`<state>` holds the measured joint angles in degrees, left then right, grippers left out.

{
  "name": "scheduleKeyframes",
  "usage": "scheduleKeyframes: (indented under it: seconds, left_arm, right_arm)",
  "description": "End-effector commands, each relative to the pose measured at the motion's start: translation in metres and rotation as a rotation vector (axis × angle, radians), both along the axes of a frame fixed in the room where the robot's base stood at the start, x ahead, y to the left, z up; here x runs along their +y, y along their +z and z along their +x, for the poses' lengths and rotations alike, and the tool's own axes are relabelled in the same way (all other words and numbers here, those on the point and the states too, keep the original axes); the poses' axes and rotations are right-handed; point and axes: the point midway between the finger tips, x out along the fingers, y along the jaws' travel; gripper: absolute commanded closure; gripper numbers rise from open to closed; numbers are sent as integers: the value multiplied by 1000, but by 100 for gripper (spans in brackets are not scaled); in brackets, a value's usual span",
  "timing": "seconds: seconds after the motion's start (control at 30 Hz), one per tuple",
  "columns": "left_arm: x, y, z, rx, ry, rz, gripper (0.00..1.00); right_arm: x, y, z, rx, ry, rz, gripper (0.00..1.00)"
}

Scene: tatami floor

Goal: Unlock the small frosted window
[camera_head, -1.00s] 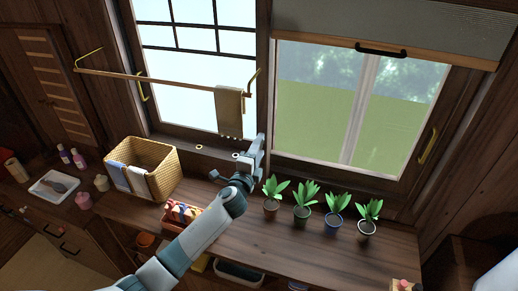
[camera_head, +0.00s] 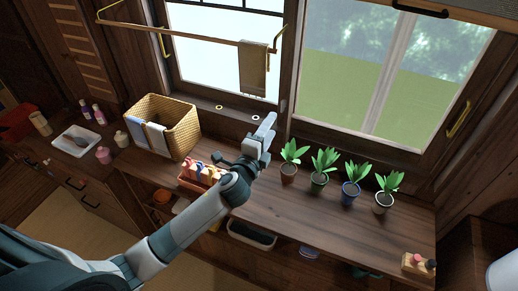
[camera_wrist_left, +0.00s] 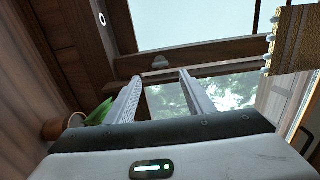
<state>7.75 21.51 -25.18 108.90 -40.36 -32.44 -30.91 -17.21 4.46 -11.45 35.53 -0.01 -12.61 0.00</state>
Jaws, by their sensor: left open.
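The frosted window (camera_head: 215,48) has pale panes in a dark wooden frame and stands at the upper left of the head view. Its pale pane (camera_wrist_left: 185,22) also fills the top of the left wrist view. A small grey knob-like fitting (camera_wrist_left: 160,62) sits on a wooden rail beneath that pane; I cannot tell for sure whether it is the lock. My left gripper (camera_head: 268,122) is raised near the sill, beside the post between the two windows. In the left wrist view its fingers (camera_wrist_left: 160,95) are apart and empty, with the fitting beyond them. My right gripper is out of view.
A towel (camera_head: 253,68) hangs from a rail (camera_head: 190,34) across the frosted window. Several potted plants (camera_head: 320,170) line the counter right of my gripper. A wicker basket (camera_head: 180,122) and a red box of bottles (camera_head: 193,183) stand left. The counter's front middle (camera_head: 290,215) is clear.

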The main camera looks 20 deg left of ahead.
Motion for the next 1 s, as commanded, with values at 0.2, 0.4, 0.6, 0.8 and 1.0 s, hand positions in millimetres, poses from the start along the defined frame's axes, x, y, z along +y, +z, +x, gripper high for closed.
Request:
scheduleKeyframes:
  seconds: [0.2,0.4,0.6,0.8,1.0]
  left_arm:
    - [1,-4,-42,1,-1,0,52]
    - [2,-2,-68,0,-1,0,52]
    - [3,0,-78,0,0,1,52]
    - [3,0,-78,0,1,1,52]
    - [3,0,-78,0,0,1,52]
  right_arm:
    - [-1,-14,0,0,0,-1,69]
    - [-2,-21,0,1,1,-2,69]
    - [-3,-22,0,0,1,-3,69]
    - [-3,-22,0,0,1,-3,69]
    - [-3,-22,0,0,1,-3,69]
